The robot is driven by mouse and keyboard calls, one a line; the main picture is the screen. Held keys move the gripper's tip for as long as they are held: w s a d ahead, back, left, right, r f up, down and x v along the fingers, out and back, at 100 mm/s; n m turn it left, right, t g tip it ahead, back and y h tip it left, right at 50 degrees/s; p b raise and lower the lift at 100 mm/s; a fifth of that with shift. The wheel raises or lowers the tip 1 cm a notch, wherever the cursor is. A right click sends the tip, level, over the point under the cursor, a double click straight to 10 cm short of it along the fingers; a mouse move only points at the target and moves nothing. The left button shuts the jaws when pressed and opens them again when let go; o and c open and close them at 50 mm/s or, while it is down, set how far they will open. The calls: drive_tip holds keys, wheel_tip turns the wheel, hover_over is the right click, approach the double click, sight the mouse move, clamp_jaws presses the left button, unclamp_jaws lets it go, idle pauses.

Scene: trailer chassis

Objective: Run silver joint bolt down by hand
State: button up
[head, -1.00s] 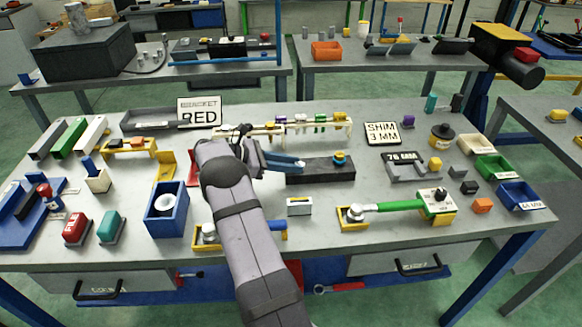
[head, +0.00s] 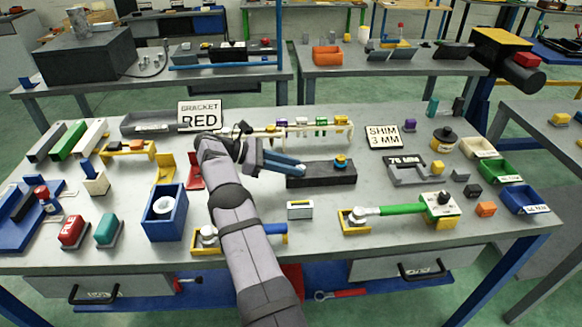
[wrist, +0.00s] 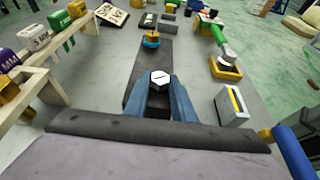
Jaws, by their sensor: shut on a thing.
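The silver joint bolt (wrist: 160,79) shows its hex head with a dark slot line in the wrist view. It is between the blue fingertips of my gripper (wrist: 160,98), which are shut on it. The head stands above the dark grey chassis bar (wrist: 148,62); how far its shank is in is hidden. A yellow-and-blue piece (head: 341,161) sits on the bar's right part.
A wooden rack with coloured blocks (head: 319,126) stands behind the bar. A SHIM 3 MM sign (head: 383,136) is behind right. A blue bin (head: 165,212) stands left.

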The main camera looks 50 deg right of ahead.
drive_tip(key=shift+d+r, duration=0.1)
drive_tip(key=shift+r, duration=0.3)
drive_tip(key=o, duration=1.1)
drive_tip(key=shift+c, duration=0.2)
drive_tip(key=shift+f, duration=0.1)
drive_tip(key=shift+f, duration=0.1)
wheel_tip(320, 180, up, 10)
drive_tip(key=shift+p, duration=0.45)
